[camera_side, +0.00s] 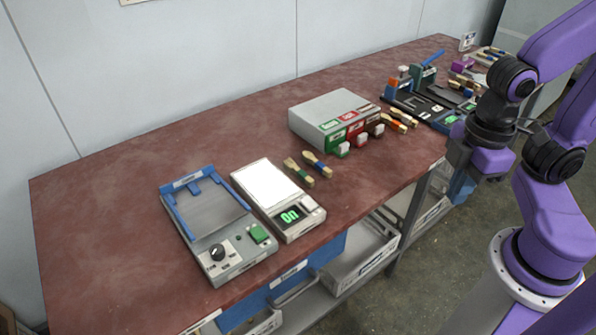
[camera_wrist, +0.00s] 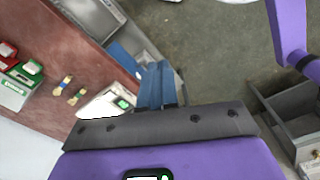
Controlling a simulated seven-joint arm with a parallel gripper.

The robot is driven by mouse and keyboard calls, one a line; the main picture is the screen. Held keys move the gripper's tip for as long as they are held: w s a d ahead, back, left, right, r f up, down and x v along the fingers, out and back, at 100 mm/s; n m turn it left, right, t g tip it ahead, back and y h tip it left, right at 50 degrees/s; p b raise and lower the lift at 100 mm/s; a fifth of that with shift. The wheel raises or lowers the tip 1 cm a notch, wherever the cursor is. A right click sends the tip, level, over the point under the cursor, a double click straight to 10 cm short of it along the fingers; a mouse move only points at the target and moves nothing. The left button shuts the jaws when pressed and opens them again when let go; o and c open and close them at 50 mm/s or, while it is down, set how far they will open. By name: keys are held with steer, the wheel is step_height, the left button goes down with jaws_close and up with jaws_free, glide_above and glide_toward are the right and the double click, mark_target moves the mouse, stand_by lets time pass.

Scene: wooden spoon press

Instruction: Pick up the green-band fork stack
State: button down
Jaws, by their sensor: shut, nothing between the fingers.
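The green-band fork stack (camera_side: 298,172) lies on the red-brown table, just right of the white scale (camera_side: 268,185) in the side view. It is a small light wooden bundle beside a similar blue-band stack (camera_side: 318,164). In the wrist view it appears to be the bundle (camera_wrist: 77,97) nearer the scale (camera_wrist: 108,104), though its band is hard to make out. My gripper (camera_side: 460,201) is beyond the table's front edge, well right of the stack. Its blue fingers (camera_wrist: 160,66) are together and empty in the wrist view.
A grey box with green, red and brown fronts (camera_side: 337,115) stands behind the stacks. More banded bundles (camera_side: 400,120) lie to its right. A press-like device (camera_side: 212,225) stands left of the scale. Drawers (camera_side: 360,255) sit under the table.

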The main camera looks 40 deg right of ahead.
steer(key=c, duration=1)
jaws_free()
